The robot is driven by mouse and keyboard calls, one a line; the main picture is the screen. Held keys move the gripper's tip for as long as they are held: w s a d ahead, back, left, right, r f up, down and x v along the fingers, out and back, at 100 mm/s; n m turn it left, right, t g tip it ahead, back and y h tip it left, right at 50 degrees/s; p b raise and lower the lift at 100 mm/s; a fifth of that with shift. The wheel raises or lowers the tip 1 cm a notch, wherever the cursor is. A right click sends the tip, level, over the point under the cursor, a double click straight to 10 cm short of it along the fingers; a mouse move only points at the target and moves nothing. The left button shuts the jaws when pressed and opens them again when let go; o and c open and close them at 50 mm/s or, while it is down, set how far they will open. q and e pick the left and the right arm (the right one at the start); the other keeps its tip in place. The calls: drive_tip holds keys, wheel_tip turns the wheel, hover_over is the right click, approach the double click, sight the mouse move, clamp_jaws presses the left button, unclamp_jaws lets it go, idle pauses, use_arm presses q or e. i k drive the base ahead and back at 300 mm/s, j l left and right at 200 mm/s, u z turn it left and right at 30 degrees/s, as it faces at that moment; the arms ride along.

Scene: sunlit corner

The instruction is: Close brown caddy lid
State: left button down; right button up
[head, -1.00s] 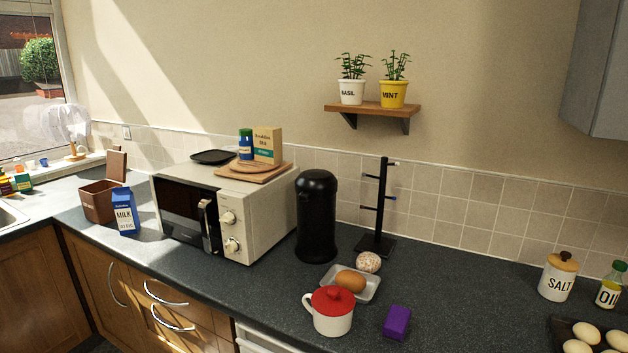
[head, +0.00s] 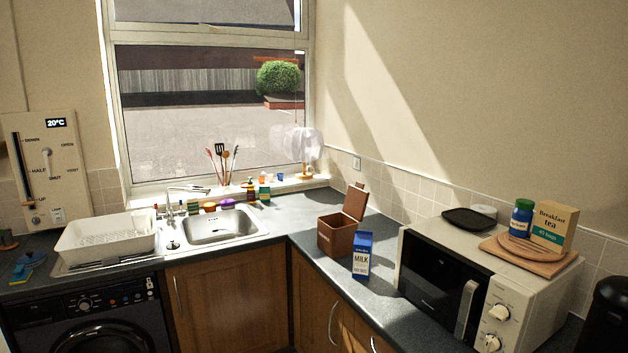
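The brown caddy (head: 336,238) stands on the dark worktop in the corner, between the sink and the microwave. Its brown lid (head: 355,202) is open, tilted up at the back right of the box. The inside of the caddy is dark, and I cannot tell what it holds. Neither of my grippers is in view.
A blue and white milk carton (head: 362,255) stands close in front of the caddy at its right. The microwave (head: 470,275) is further right, with a tea box (head: 553,226) on top. The sink (head: 218,226) and white dish rack (head: 107,240) are to the left.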

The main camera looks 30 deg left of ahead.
sight(355, 202)
drive_tip(key=i+j+u, duration=0.1)
drive_tip(key=j, duration=0.3)
drive_tip(key=i+j+u, duration=0.1)
drive_tip(key=i+j, duration=0.15)
drive_tip(key=j, duration=0.15)
drive_tip(key=i+j+u, duration=0.1)
drive_tip(key=j, duration=0.3)
drive_tip(key=i+j, duration=0.1)
drive_tip(key=i, duration=0.2)
drive_tip(key=u, duration=0.05)
